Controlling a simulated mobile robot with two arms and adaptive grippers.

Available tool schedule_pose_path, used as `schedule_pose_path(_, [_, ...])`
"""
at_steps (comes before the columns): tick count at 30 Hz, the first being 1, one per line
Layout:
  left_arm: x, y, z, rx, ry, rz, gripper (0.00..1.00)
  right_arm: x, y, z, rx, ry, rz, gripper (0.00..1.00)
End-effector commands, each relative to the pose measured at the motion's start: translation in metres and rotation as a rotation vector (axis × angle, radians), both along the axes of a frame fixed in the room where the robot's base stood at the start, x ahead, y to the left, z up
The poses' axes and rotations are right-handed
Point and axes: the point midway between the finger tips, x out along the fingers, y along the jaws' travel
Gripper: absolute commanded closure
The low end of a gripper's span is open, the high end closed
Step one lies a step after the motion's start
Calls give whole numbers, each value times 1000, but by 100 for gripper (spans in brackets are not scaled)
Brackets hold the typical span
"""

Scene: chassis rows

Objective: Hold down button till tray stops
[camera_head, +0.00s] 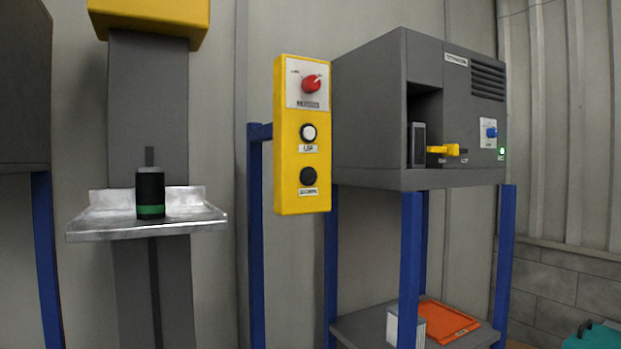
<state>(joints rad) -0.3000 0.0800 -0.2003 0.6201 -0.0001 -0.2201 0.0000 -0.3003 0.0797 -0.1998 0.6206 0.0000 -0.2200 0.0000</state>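A yellow control box (301,235) is not touched by anything. It carries a red knob (311,84) at the top, a white button (308,132) labelled UP, and a dark button (308,176) with a label below it that is too small to read surely. The metal tray (95,228) sits on a grey vertical column at the left, at about the height of the dark button. A black cylinder with a green band (150,190) stands upright on the tray. Neither of my grippers is in view.
A grey machine (370,110) with a yellow lever (440,149), blue knob and green light stands on a blue-legged frame at the right. An orange tray (447,322) lies on its lower shelf. A teal object (595,338) shows at bottom right.

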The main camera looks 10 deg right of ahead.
Motion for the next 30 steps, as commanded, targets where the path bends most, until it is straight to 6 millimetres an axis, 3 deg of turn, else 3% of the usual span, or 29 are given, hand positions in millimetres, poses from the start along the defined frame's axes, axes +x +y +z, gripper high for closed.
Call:
schedule_pose_path(3, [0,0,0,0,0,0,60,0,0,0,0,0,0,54])
schedule_pose_path(24, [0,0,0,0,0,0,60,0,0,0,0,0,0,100])
schedule_pose_path(30, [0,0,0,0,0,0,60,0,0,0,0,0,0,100])
